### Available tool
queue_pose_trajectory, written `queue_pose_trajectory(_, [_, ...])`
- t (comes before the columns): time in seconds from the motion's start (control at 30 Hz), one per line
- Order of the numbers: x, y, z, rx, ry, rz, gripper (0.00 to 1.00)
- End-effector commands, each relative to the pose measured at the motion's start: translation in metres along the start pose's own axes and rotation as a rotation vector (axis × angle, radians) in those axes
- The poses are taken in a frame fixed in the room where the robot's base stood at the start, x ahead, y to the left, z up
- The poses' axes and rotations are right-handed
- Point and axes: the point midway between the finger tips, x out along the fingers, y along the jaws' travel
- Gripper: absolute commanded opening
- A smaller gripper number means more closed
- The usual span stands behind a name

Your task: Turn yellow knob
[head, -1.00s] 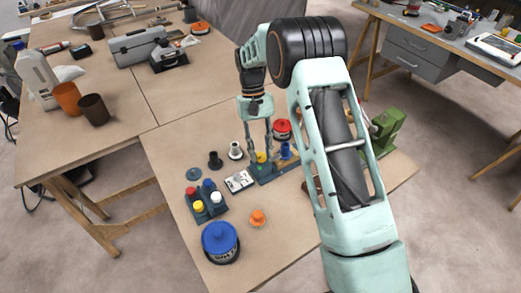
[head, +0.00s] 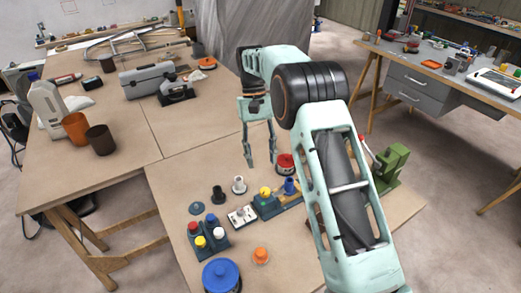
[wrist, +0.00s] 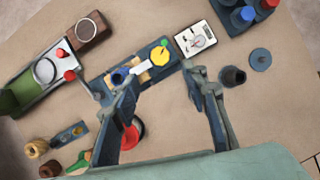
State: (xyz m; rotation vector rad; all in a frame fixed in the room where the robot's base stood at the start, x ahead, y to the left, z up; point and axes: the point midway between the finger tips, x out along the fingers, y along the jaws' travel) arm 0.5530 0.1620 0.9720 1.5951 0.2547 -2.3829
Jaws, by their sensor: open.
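The yellow knob (head: 265,191) is round and sits on a dark blue panel block (head: 268,208) on the near table. In the wrist view the yellow knob (wrist: 159,56) shows at the upper middle, with a small green spot beside it and a white bar to its left. My gripper (head: 260,163) is open and empty, above and behind the knob in the head view, clear of it. In the wrist view its two fingers (wrist: 164,80) stand wide apart, with the knob beyond their tips. A blue knob (head: 289,186) stands on the same block.
A white meter (head: 242,216) lies beside the block. A red-lidded tin (head: 285,163) stands close behind it. A block with coloured caps (head: 208,238), a blue-lidded tin (head: 221,275) and an orange knob (head: 260,256) are nearer. A green machine (head: 391,167) is at right.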

Motion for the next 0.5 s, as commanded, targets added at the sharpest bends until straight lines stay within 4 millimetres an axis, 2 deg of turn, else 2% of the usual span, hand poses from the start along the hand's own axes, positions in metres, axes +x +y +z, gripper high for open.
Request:
queue_pose_trajectory(0.2, [-0.017,0.000,0.000,0.000,-0.001,0.000,0.41])
queue_pose_trajectory(0.5, [-0.021,0.000,0.000,0.000,-0.002,0.000,0.41])
